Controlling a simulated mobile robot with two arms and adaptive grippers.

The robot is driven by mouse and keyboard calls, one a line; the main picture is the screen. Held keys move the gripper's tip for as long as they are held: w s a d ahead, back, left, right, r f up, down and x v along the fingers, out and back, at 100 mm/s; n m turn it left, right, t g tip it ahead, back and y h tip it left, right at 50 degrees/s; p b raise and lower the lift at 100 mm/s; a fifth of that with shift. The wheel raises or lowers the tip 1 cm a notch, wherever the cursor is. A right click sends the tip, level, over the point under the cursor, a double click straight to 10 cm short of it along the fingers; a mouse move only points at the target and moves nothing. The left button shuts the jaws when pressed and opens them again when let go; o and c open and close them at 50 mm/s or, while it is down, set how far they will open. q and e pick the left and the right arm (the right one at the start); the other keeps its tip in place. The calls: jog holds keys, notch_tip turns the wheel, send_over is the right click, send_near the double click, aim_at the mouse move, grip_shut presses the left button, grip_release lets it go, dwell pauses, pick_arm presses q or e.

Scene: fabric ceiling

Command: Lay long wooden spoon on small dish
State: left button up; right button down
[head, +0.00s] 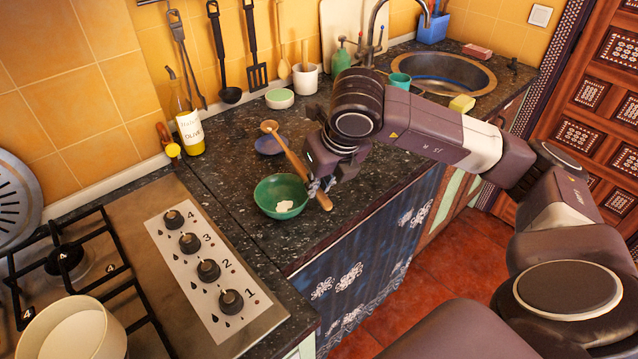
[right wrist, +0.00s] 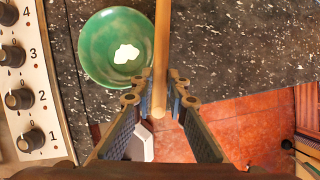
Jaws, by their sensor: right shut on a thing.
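The long wooden spoon (head: 296,166) is in my right gripper (head: 319,187), which is shut on its handle near the lower end. In the head view the spoon slants up and left, its bowl end just above the small dark blue dish (head: 266,146) in the picture; I cannot tell whether they touch. In the right wrist view the spoon handle (right wrist: 161,45) runs between the fingertips (right wrist: 159,88) and off the top edge. The small dish does not show there. My left gripper is not in view.
A green bowl (head: 263,198) with something white in it stands just left of the gripper, close to the spoon. The hob (head: 190,250) is at the left. An oil bottle (head: 186,125), a green-topped round container (head: 280,98) and a utensil pot (head: 305,80) stand along the wall.

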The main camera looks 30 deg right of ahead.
jog(key=shift+f, duration=0.25)
dwell(0.3)
jog(key=c, duration=1.8)
grip_release()
jog(key=shift+r, duration=0.1)
jog(key=v, duration=1.2)
jog(key=shift+s, duration=0.1)
